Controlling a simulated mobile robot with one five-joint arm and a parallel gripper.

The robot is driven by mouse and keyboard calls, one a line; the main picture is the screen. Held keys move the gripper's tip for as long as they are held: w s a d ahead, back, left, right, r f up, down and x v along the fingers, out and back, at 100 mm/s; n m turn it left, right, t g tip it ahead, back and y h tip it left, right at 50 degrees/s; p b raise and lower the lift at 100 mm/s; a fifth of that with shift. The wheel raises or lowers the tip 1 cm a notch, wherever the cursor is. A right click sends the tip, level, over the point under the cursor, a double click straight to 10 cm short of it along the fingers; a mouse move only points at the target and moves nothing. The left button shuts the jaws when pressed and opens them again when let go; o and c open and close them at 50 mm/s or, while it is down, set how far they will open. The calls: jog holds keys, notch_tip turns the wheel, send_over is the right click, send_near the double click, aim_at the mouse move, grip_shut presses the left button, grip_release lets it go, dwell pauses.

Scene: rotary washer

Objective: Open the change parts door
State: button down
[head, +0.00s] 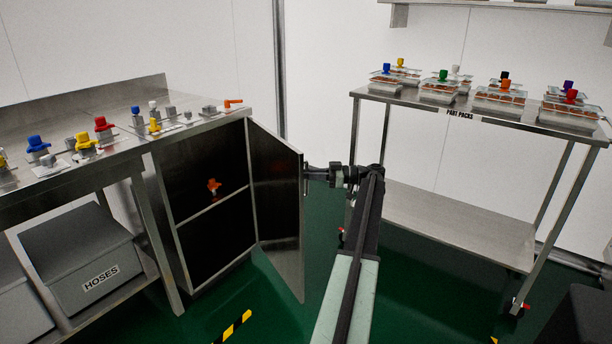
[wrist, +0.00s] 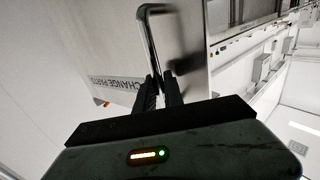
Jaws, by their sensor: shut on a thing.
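The change parts door (head: 277,208) stands swung out from a dark metal cabinet (head: 203,190) in the head view. The inside of the cabinet shows, with a shelf and an orange part (head: 213,186) on it. My gripper (head: 308,174) is at the outer face of the door near its free edge. In the wrist view the door face (wrist: 95,60) carries a label reading "CHANGE PARTS" (wrist: 120,83). My gripper (wrist: 160,85) is shut on the lower part of the door's bar handle (wrist: 146,40).
A steel bench (head: 80,150) with several coloured knobs and fittings stands at the left, with a grey "HOSES" bin (head: 82,265) below. A "PART PACKS" table (head: 465,118) with several boxes stands right of my arm.

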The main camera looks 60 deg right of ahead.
jog(key=c, duration=1.5)
grip_release()
jog(key=shift+o, duration=0.2)
jog(key=v, duration=0.8)
